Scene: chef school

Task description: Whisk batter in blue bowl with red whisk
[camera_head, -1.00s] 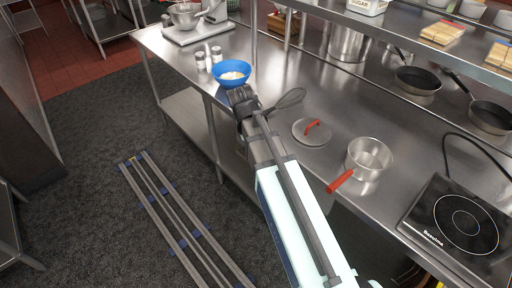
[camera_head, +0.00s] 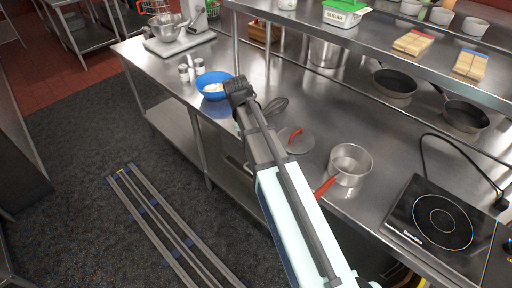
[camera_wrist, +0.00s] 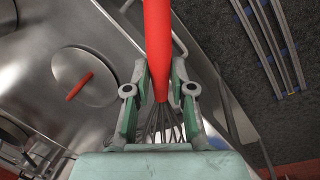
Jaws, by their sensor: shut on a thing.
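The blue bowl (camera_head: 211,76) stands on the steel bench in the head view, with pale batter (camera_head: 212,88) in it. My gripper (camera_head: 237,88) is just right of the bowl and covers part of its right rim in the picture; its height above the bench is hard to tell. It is shut on the red whisk: in the wrist view the red handle (camera_wrist: 157,40) runs between the fingers (camera_wrist: 160,85), with the wires near the palm.
Two shakers (camera_head: 184,73) stand left of the bowl. A lid with a red handle (camera_head: 294,140), a saucepan (camera_head: 350,163) and an induction hob (camera_head: 443,222) lie to the right. A stand mixer (camera_head: 175,30) is at the back left. A shelf (camera_head: 380,45) overhangs the bench's rear.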

